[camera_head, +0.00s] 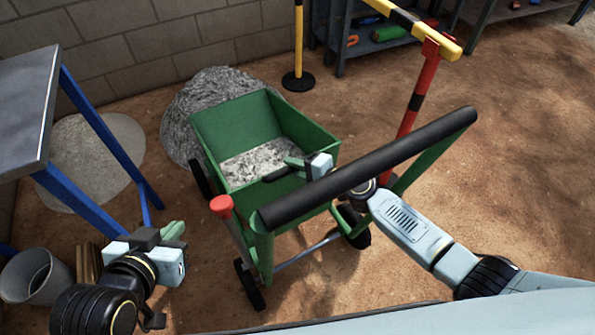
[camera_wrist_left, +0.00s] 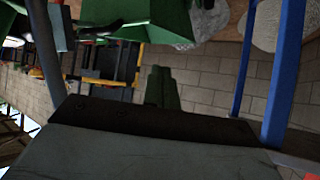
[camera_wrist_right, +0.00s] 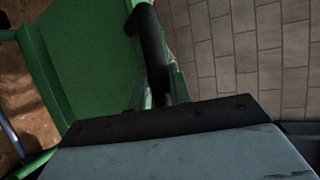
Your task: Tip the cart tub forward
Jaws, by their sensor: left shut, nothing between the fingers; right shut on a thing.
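The green cart tub (camera_head: 232,117) stands in the middle of the head view with grey gravel (camera_head: 258,163) in it. Its green wall also fills the left of the right wrist view (camera_wrist_right: 88,50). My right gripper (camera_head: 296,166) is at the tub's near rim, shut on a short black bar (camera_wrist_right: 152,50) beside the green wall. My arm and the cart's long black push handle (camera_head: 420,140) partly hide this grip. A red knob (camera_head: 221,205) stands at the cart's left side. My left gripper (camera_head: 173,233) is shut and empty, left of the cart, apart from it.
A gravel heap (camera_head: 205,105) lies behind the tub, against the block wall. A blue-legged table (camera_head: 25,100) and a grey bucket (camera_head: 35,275) stand at the left. A yellow and black barrier (camera_head: 425,35) and shelves (camera_head: 385,45) are behind. Bare floor lies to the right.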

